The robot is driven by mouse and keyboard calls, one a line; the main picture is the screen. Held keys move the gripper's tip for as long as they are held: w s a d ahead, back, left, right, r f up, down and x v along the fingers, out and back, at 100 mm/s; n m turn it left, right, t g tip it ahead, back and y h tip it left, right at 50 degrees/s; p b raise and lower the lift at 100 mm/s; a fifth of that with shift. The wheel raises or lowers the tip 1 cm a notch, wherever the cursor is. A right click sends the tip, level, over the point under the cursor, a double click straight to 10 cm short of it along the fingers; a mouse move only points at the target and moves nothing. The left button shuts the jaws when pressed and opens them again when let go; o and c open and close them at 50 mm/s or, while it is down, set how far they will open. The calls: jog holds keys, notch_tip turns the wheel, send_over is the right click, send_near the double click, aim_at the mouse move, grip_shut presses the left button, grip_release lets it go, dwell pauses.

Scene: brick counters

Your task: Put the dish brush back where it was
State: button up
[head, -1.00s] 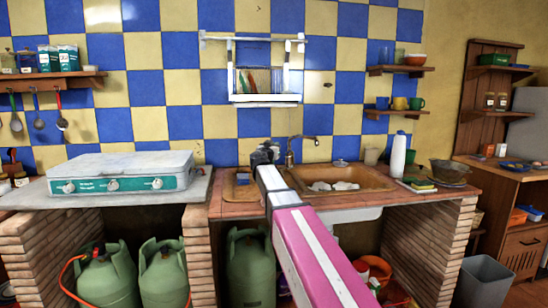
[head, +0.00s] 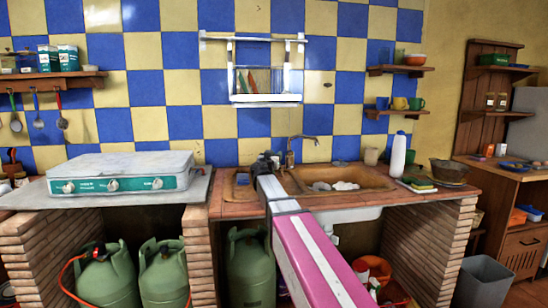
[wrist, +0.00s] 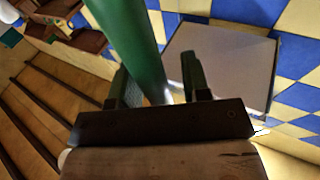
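My gripper (head: 268,160) is dark and sits over the back of the counter, beside the left part of the sink, below the tap. In the wrist view my gripper (wrist: 160,85) has two separated fingers. A long green cylinder (wrist: 133,45) slants down from the top edge to between the fingers. A gap shows between it and the right finger, and I cannot tell what it is. I cannot pick out the dish brush for sure in either view. My arm hides part of the sink (head: 375,181).
A stove (head: 120,172) stands on the left counter. A white bottle (head: 398,154) and a sponge (head: 420,184) stand right of the sink. A dish rack (head: 265,98) hangs on the tiled wall. Shelves, hanging utensils and green gas cylinders (head: 250,270) surround the counters.

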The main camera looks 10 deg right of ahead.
jog(key=shift+r, duration=0.1)
jog(key=v, duration=0.7)
jog(key=shift+s, duration=0.25)
jog(key=shift+a, duration=0.2)
